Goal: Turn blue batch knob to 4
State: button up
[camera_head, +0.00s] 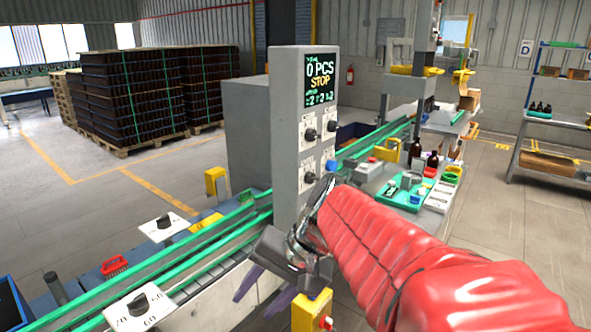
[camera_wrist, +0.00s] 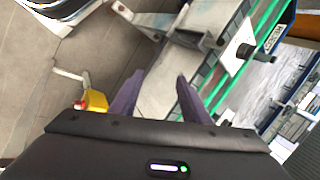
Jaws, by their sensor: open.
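The blue batch knob (camera_head: 330,166) is at the lower right of the grey control panel (camera_head: 289,150), partly close behind my arm's outline in the head view. Its pointer setting is too small to read. Black knobs (camera_head: 310,135) sit above and beside it on the same face. My gripper (camera_head: 262,293) is open and empty, low in front of the panel, and points down beside the conveyor, apart from the knob. Its purple fingers also show in the wrist view (camera_wrist: 157,88), spread apart; the blue knob is not visible there.
A green-railed conveyor (camera_head: 215,262) runs past the panel. White dial plates with black knobs (camera_head: 138,305) stand along it. A yellow post with a red button (camera_head: 313,312) is near my gripper. A bench with bottles and trays (camera_head: 425,190) stands behind right. Open floor lies left.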

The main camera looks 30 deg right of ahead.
jog(key=w+d+r+m+t+y, duration=0.35)
jog(key=w+d+m, duration=0.2)
jog(key=d, duration=0.35)
jog(key=m+t+h, duration=0.2)
jog(key=m+t, duration=0.6)
jog(key=t, duration=0.1)
send_near(332, 166)
jog(key=d+v, duration=0.1)
jog(key=v, duration=0.6)
jog(key=shift+w+a+f, duration=0.2)
jog(key=shift+w+f, duration=0.1)
jog(key=shift+f, duration=0.05)
jog(key=x, duration=1.4)
jog(key=shift+s, duration=0.1)
jog(key=shift+c, duration=0.4)
